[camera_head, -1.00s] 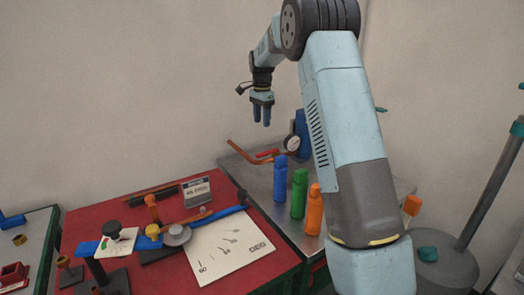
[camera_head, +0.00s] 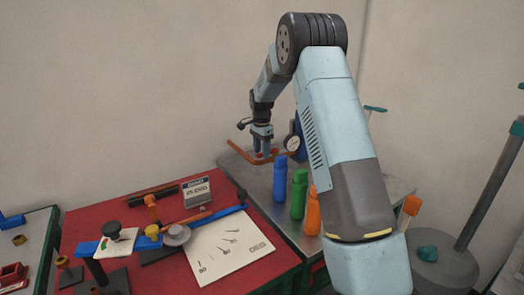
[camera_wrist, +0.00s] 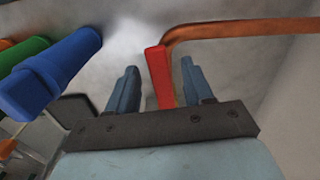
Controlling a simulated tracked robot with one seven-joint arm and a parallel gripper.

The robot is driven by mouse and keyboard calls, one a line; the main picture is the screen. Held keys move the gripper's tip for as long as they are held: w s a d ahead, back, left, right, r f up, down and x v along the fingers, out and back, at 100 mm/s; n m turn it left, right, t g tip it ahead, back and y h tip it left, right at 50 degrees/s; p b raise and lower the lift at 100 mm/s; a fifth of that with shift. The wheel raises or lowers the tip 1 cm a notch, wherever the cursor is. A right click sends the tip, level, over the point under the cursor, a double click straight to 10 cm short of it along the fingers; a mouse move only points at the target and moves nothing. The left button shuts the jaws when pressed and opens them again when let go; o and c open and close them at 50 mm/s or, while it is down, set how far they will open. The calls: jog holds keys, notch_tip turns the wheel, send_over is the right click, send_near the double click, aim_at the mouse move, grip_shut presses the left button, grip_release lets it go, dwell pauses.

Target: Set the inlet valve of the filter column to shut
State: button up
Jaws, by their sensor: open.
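The red valve handle (camera_wrist: 157,72) stands between the two blue-grey fingers of my gripper (camera_wrist: 159,67) in the wrist view. My gripper is open, with a gap visible on either side of the handle. An orange-brown pipe (camera_wrist: 240,31) runs right from beside the handle's top. In the head view my gripper (camera_head: 264,152) points down at the pipe (camera_head: 240,152), and its fingers hide most of the red handle. The blue filter column (camera_head: 299,121) with a round gauge (camera_head: 291,142) stands just to the right, partly hidden by my arm.
A blue bottle (camera_head: 280,178), a green bottle (camera_head: 299,194) and an orange bottle (camera_head: 313,212) stand on the metal table (camera_head: 234,168) in front of the valve. A red-topped bench (camera_head: 90,218) with tools and a sign lies to the left.

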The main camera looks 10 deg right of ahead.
jog(key=shift+f, duration=0.15)
grip_shut()
dwell(0.4)
